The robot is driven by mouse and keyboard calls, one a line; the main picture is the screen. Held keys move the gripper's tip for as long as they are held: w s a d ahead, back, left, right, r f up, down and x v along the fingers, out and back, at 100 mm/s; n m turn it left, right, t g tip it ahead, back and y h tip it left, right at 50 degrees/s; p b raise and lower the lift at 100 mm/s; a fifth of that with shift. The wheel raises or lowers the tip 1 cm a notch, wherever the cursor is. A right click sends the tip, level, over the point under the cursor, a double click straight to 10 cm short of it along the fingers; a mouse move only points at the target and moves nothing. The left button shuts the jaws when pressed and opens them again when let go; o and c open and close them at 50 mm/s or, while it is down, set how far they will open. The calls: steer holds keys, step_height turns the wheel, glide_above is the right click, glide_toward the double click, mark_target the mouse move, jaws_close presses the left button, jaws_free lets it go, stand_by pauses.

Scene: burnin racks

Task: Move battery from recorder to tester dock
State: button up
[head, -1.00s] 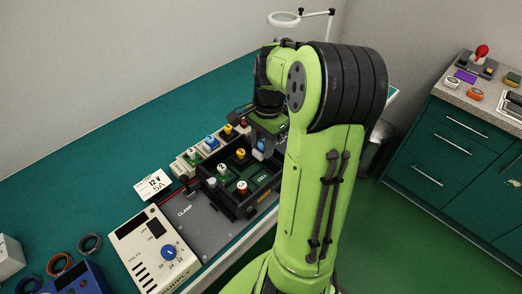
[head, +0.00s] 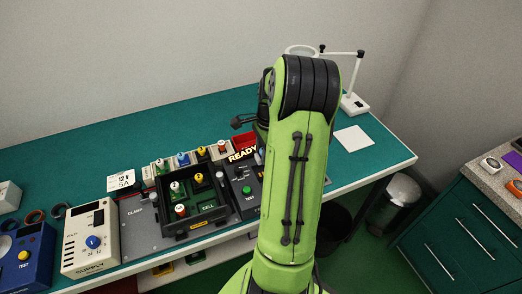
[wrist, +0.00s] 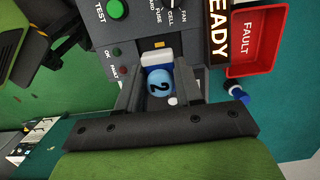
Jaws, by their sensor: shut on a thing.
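In the wrist view my gripper (wrist: 158,76) is shut on a blue-topped piece marked 2 (wrist: 158,84), with a pale block (wrist: 157,60) just beyond it. I take this piece to be the battery; its lower part is hidden. It is over or beside the dark tester panel (wrist: 125,58); I cannot tell whether it touches. The tester (head: 246,173), with its READY sign (head: 242,155) and green TEST button (head: 246,190), is partly behind my arm in the head view. The black tray (head: 209,222), perhaps the recorder, holds white, yellow and red-topped pieces.
The red FAULT bin (wrist: 254,58) lies beside the READY sign, and a blue-and-white piece (wrist: 238,94) is near it. A cream supply box (head: 90,250) stands left of the tray. A lamp (head: 355,103) and a white sheet (head: 353,139) are at the right.

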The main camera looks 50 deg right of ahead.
step_height(320, 180, down, 4)
steer(key=b, duration=0.3)
steer(key=shift+r, duration=0.1)
steer(key=shift+f+b, duration=0.7)
steer(key=shift+f, duration=0.2)
steer(key=shift+f, duration=0.45)
stand_by(1.2)
steer(key=o, duration=1.2)
steer(key=shift+c, duration=0.2)
steer(key=shift+r+p, duration=2.35)
steer(key=shift+r, duration=0.15)
